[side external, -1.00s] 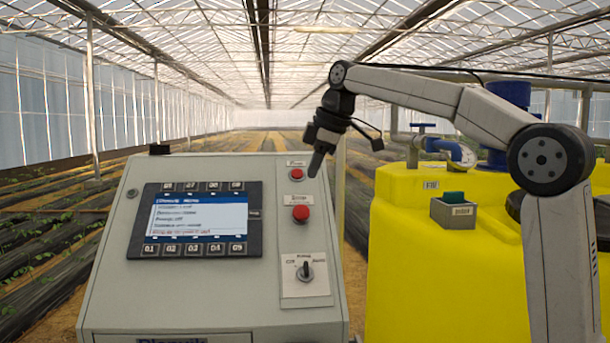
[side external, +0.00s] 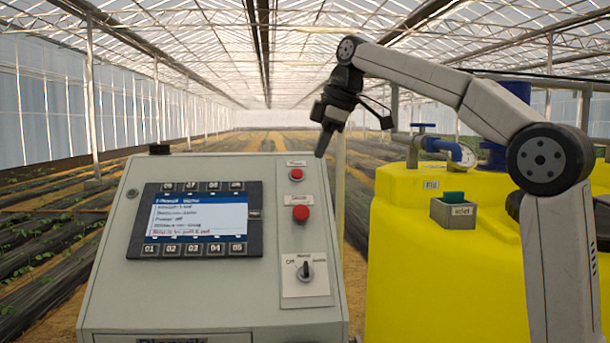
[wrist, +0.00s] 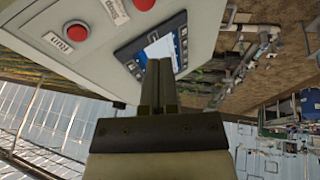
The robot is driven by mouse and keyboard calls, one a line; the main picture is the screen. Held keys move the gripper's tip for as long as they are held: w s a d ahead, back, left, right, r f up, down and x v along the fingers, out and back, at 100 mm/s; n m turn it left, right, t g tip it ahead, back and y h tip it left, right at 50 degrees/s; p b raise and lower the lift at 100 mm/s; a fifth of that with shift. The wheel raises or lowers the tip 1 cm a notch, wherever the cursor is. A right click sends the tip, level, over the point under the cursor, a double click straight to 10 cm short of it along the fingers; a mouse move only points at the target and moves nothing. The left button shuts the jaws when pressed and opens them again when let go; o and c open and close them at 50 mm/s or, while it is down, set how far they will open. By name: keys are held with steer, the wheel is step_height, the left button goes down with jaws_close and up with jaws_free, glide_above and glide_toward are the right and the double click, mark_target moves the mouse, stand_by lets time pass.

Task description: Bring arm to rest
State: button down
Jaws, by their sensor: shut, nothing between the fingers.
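My gripper (side external: 321,154) is shut and empty, its fingers pointing down and slightly left. In the side external view it hangs in the air by the upper right edge of the grey control cabinet (side external: 215,318), apart from it. In the wrist view the shut fingers (wrist: 159,66) stand in front of the cabinet's display panel, seen upside down, and hide part of it. The cabinet carries the screen (side external: 196,217), an upper red button (side external: 296,174), a lower red button (side external: 301,213) and a selector knob (side external: 305,270).
A yellow tank (side external: 440,275) stands right of the cabinet, below my arm. A small grey box with a green top (side external: 453,211) sits on it. The air above the cabinet is free.

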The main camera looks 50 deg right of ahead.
steer(key=s+a+f+n+g+y, duration=0.15)
steer(key=a+f, duration=0.35)
steer(key=f, duration=0.7)
steer(key=s+a+f+n+g, duration=0.15)
steer(key=a+f, duration=0.25)
steer(key=f, duration=0.7)
steer(key=s+f+m, duration=0.3)
steer(key=f+m, duration=0.1)
steer(key=f, duration=0.2)
steer(key=s+f+m+h, duration=0.1)
steer(key=s+f+m, duration=0.2)
steer(key=f, duration=0.4)
steer(key=s+f+m+t+h, duration=0.1)
steer(key=s+f+m, duration=0.3)
steer(key=f, duration=0.3)
steer(key=shift+s+m, duration=0.3)
steer(key=shift+s, duration=0.1)
steer(key=shift+f, duration=0.1)
